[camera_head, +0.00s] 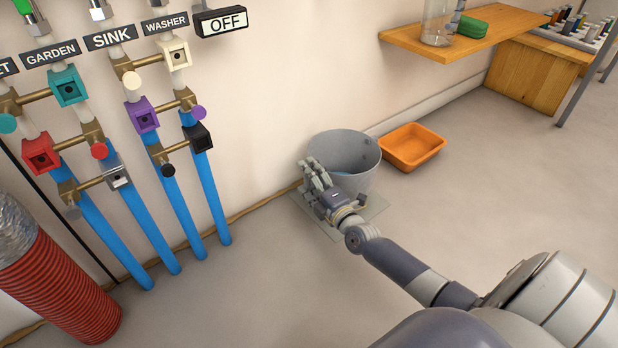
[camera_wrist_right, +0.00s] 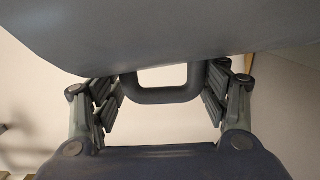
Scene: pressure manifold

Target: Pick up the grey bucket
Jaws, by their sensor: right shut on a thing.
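The grey bucket (camera_head: 360,183) stands upright by the wall, on a thin grey plate (camera_head: 334,230) on the floor. Its inside looks bluish. My right gripper (camera_head: 318,186) is at the bucket's near left side, below the rim. In the right wrist view the bucket's wall (camera_wrist_right: 160,35) fills the top, and a grey loop handle (camera_wrist_right: 165,97) hangs from it between the fingers of my right gripper (camera_wrist_right: 163,88). The gripper is shut on the bucket at this handle. The exact finger contact is hard to see. My left gripper is not in view.
An orange tub (camera_head: 412,147) sits on the floor right behind the bucket. A wooden shelf (camera_head: 465,35) juts from the wall above. Blue pipes (camera_head: 205,190) with coloured valves line the wall at left, near a red ribbed hose (camera_head: 60,290). The floor in front is clear.

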